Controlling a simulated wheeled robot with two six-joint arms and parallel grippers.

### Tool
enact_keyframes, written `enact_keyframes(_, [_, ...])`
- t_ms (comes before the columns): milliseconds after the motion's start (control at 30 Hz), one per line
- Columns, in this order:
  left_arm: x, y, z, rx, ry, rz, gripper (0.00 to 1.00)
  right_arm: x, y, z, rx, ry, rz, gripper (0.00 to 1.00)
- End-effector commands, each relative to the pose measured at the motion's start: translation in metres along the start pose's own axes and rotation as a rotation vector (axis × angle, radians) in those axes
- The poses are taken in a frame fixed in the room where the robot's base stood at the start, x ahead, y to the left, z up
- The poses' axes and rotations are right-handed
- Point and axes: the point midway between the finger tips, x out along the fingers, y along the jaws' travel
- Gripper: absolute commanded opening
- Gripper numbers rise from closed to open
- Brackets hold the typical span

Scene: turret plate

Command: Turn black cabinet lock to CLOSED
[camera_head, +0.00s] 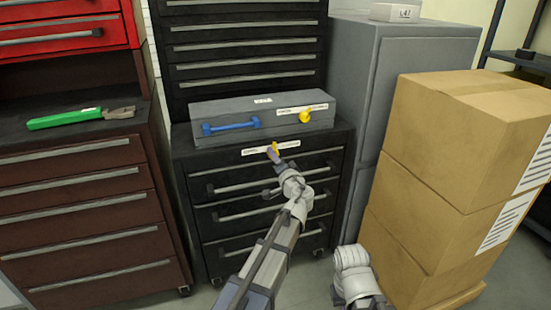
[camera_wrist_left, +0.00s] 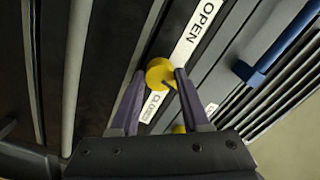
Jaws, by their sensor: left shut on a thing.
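The black cabinet (camera_head: 330,140) stands in the middle of the head view. Its yellow lock knob shows in the left wrist view (camera_wrist_left: 158,72), on a white label strip (camera_wrist_left: 200,28) reading OPEN at the upper end and CLOSED at the lower end. My left gripper (camera_head: 273,153) is at the cabinet's top front edge, with its purple fingers shut on the knob, one on each side. In the head view the fingers mostly cover the knob. Which word the knob points to I cannot tell. Only a link of my right arm shows at bottom right; its gripper is out of view.
A grey box (camera_head: 225,107) with a blue handle (camera_head: 231,126) and another yellow knob (camera_head: 304,116) sits on the cabinet. Green-handled pliers (camera_head: 65,119) lie on the brown cabinet at left. Stacked cardboard boxes (camera_head: 425,190) stand at right, before a grey locker (camera_head: 405,60).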

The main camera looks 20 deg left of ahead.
Motion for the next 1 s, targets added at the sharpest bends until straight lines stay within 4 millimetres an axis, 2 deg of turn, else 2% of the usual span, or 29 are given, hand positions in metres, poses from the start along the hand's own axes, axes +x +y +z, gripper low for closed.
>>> enact_keyframes(500, [0.0006, 0.0003, -0.0009, 0.410, 0.002, 0.000, 0.00, -0.0001, 0.0000, 0.0000, 0.000, 0.000, 0.000, 0.00])
enact_keyframes(1000, [0.0007, 0.0004, -0.0010, 0.554, 0.002, 0.000, 0.00, -0.0001, 0.0000, 0.0000, 0.000, 0.000, 0.000, 0.00])
